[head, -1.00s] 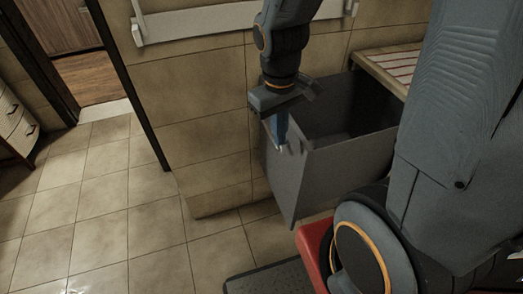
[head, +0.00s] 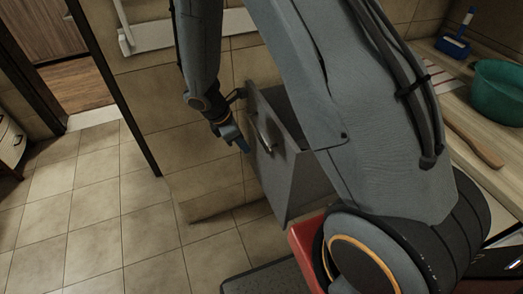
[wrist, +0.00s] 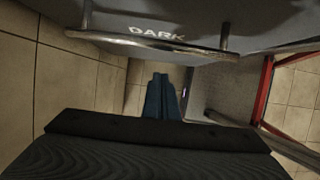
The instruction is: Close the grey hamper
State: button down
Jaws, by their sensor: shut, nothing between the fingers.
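The grey hamper (head: 297,182) is pulled out at the middle of the head view, standing clear of the counter. Its front panel faces left and carries a metal bar handle (head: 264,133). My arm hides most of its opening. My gripper (head: 243,145) is shut and empty, just outside the front panel, close to the handle; I cannot tell whether it touches. In the wrist view the shut blue fingers (wrist: 161,97) point past the panel, which shows the word "DARK" beside the handle bar (wrist: 150,42).
A white wall rail (head: 180,30) is behind. Tiled floor (head: 90,220) on the left is clear.

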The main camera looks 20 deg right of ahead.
jog(key=d+f+p, duration=0.2)
jog(key=d+f, duration=0.3)
jog(key=d, duration=0.1)
jog(key=shift+f, duration=0.25)
jog(key=shift+w+d, duration=0.1)
jog(key=shift+d, duration=0.1)
